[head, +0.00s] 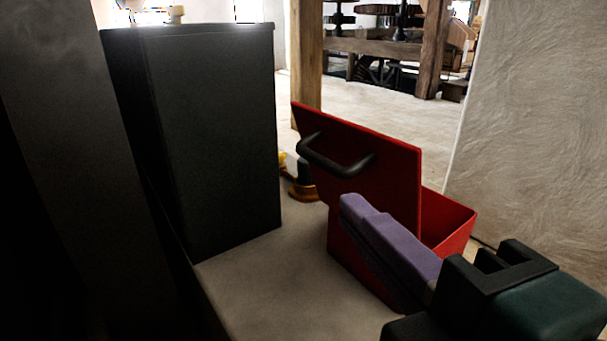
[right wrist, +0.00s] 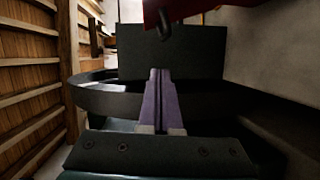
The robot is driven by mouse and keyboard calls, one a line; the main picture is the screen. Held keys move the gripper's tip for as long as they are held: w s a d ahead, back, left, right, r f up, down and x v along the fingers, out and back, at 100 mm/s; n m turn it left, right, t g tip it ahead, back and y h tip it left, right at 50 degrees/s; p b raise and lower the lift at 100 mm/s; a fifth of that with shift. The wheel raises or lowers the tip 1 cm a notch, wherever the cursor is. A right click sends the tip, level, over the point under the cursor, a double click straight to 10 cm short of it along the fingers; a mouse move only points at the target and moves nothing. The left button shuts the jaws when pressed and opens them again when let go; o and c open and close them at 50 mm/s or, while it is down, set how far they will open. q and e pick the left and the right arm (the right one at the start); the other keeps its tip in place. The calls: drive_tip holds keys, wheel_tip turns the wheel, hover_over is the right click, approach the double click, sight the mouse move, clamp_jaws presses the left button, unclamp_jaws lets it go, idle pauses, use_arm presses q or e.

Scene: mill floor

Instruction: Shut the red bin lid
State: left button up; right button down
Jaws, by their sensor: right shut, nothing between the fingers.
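The red bin (head: 456,222) stands on the grey surface right of centre in the head view. Its red lid (head: 392,165) is raised, with a black bar handle (head: 338,165) on the face toward me, and the bin's inside shows at the right. In the right wrist view the lid (right wrist: 205,5) shows at the top edge, with the handle (right wrist: 164,25) hanging below it. My right gripper (head: 353,208) has its purple fingers together and empty. It is in front of the bin, below the lid handle in the picture, and hides part of the bin's front. My left gripper is not in view.
A tall dark box (head: 205,140) stands left of the bin. A small yellow-and-dark object (head: 303,185) is behind, between box and lid. A pale wall (head: 535,130) rises at the right. The grey surface (head: 285,270) in front is bare.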

use_arm(q)
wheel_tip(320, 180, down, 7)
drive_tip(key=b, duration=0.4)
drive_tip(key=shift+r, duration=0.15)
use_arm(e)
drive_tip(key=w+a+f+n+t+y, duration=0.1)
drive_tip(key=w+a+f+n, duration=0.1)
drive_tip(key=w, duration=0.9)
drive_tip(key=shift+w+a+f+n+y, duration=0.15)
drive_tip(key=shift+a+f+n+y, duration=0.15)
drive_tip(key=shift+a+f+n, duration=0.1)
drive_tip(key=shift+r, duration=0.1)
